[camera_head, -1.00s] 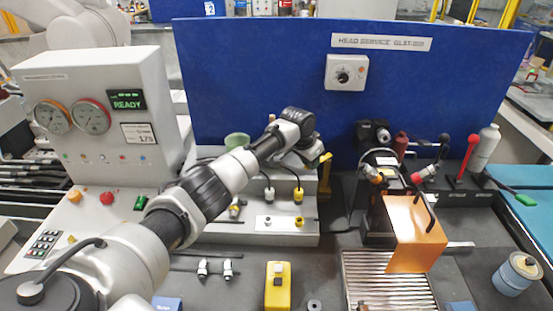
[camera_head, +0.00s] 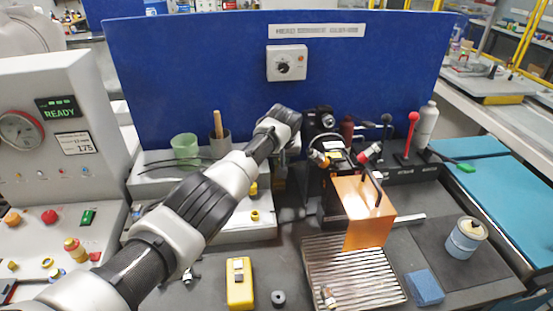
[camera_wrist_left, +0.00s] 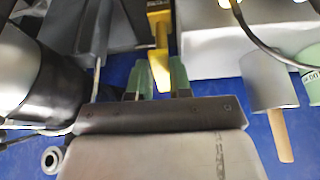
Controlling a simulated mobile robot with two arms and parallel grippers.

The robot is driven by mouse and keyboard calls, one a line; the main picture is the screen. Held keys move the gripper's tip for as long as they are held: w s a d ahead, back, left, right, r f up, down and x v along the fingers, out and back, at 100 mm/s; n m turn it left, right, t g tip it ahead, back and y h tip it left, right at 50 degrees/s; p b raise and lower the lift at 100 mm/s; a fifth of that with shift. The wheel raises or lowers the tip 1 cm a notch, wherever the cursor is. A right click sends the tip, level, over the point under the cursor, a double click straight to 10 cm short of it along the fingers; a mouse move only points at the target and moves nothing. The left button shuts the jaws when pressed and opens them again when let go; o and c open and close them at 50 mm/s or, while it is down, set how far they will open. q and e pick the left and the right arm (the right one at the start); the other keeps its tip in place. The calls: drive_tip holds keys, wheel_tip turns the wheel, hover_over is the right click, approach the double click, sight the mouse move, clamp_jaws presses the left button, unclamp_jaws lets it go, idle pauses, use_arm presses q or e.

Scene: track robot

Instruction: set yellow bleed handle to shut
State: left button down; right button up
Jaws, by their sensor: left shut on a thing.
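The yellow bleed handle (camera_wrist_left: 160,65) shows in the left wrist view, pointing down between the two green fingertips of my left gripper (camera_wrist_left: 163,78). The gripper is shut on its narrow lower part. The handle's wider yellow top is at the upper edge of that view. In the head view, my left wrist hides the handle and the fingertips, in front of the blue panel and left of the black head unit (camera_head: 318,125). My right gripper is in neither view.
An orange plate (camera_head: 365,205) and a ribbed metal tray (camera_head: 355,275) are right of my arm. A green cup (camera_head: 186,147) and a grey cup with a wooden handle (camera_head: 219,142) stand behind it. A red-knobbed lever (camera_head: 411,130) is farther right. A yellow box (camera_head: 240,283) lies in front.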

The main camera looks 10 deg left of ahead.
use_arm(q)
drive_tip(key=shift+w+d+r+n, duration=0.1)
drive_tip(key=shift+w+d+n, duration=0.05)
drive_tip(key=shift+d+n, duration=0.2)
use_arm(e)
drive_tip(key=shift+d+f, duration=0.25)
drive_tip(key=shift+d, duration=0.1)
use_arm(q)
drive_tip(key=shift+r, duration=0.1)
drive_tip(key=c, duration=1.4)
unclamp_jaws()
drive_tip(key=o, duration=0.4)
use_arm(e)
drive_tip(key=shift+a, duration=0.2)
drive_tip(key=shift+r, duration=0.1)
